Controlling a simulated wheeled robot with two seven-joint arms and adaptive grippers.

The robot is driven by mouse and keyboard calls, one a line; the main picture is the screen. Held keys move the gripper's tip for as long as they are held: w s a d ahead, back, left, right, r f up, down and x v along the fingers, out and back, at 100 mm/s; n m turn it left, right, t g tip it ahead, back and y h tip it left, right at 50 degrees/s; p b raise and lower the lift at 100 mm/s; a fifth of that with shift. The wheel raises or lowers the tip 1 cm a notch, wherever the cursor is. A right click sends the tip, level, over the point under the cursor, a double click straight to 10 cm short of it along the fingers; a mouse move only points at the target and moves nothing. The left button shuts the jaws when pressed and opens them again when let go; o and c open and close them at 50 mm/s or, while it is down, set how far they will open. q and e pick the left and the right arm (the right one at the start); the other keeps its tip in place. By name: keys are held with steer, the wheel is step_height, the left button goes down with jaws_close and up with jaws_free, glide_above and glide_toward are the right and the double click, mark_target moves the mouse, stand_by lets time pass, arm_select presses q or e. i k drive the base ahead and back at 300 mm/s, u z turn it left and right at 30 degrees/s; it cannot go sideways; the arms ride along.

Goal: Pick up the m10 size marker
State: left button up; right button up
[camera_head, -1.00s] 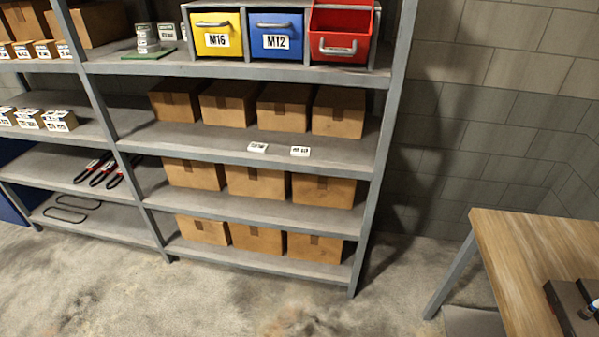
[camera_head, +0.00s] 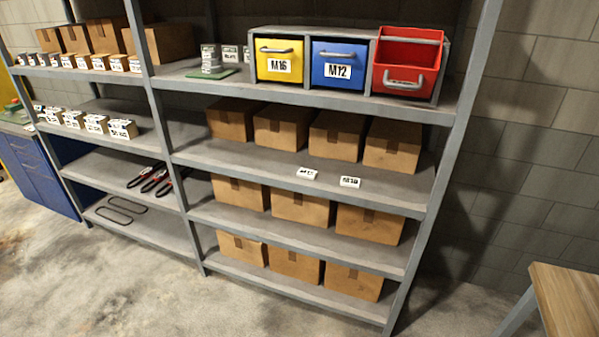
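Two small white markers with dark lettering lie on the second shelf from the top, in front of the cardboard boxes. The right marker (camera_head: 350,182) seems to read M10, but the print is blurred. The left marker (camera_head: 307,174) seems to start with M1; its last character is unclear. They lie apart from each other near the shelf's front edge. Neither of my grippers is in view.
Above stand a yellow M16 drawer (camera_head: 279,61), a blue M12 drawer (camera_head: 338,64) and a red bin (camera_head: 408,62) without a visible label. Cardboard boxes (camera_head: 335,135) stand behind the markers. A wooden table (camera_head: 575,300) is at the lower right. Bare floor (camera_head: 270,310) lies in front.

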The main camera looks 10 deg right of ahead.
mark_target(352, 182)
steer(key=u, duration=0.6)
steer(key=i, duration=2.15)
steer(key=z, duration=0.7)
steer(key=i, duration=0.75)
steer(key=z, duration=0.9)
